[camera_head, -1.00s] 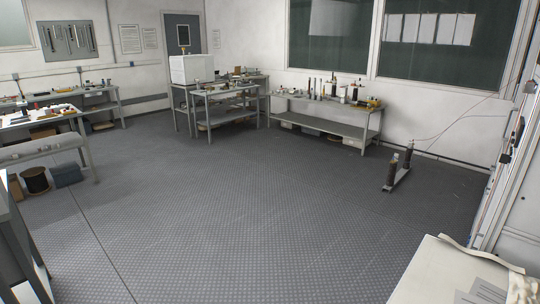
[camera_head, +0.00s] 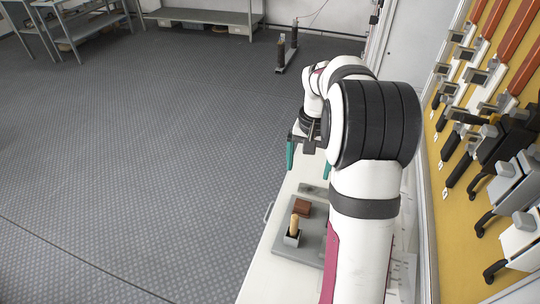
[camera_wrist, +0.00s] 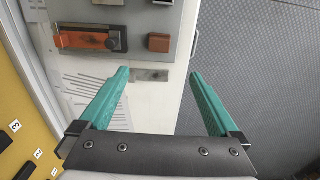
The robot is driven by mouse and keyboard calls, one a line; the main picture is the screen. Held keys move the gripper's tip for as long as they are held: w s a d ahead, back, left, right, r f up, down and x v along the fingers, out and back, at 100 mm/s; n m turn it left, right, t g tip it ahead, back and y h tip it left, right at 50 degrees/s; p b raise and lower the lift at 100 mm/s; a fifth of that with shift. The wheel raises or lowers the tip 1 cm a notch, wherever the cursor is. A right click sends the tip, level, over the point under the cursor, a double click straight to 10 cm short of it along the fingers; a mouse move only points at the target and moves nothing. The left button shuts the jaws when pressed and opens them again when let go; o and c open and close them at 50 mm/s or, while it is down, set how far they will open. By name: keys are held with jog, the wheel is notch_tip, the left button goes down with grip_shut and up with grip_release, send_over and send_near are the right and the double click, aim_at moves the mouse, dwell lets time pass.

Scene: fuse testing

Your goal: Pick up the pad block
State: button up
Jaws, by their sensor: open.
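A small brown block (camera_head: 302,207), likely the pad block, sits on a grey tray (camera_head: 284,247) on the white bench. In the wrist view the same block (camera_wrist: 158,42) lies near the tray edge, beyond my fingertips and between their lines. My gripper (camera_wrist: 158,75) has its two teal fingers wide apart with nothing between them. In the head view my gripper (camera_head: 308,160) hangs over the far part of the bench, apart from the block. My arm hides much of the bench.
A wooden-handled item (camera_head: 294,226) stands in a small grey holder near the block. An orange bar with a dark clamp (camera_wrist: 90,38) lies on the tray. A flat metal plate (camera_wrist: 149,75) and printed sheets lie on the bench. A yellow panel (camera_head: 452,176) with switchgear stands right.

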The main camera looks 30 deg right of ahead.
aim_at(303, 203)
jog(key=f, duration=1.5)
jog(key=shift+s+a+f, duration=0.15)
jog(key=shift+s+a, duration=0.05)
jog(key=shift+s, duration=0.1)
jog(key=c, duration=1.5)
jog(key=shift+o, duration=0.2)
jog(key=shift+r, duration=0.55)
notch_tip(303, 203, up, 3)
jog(key=shift+r, duration=0.1)
jog(key=s+d+r, duration=0.6)
jog(key=s, duration=0.4)
jog(key=shift+r, duration=0.4)
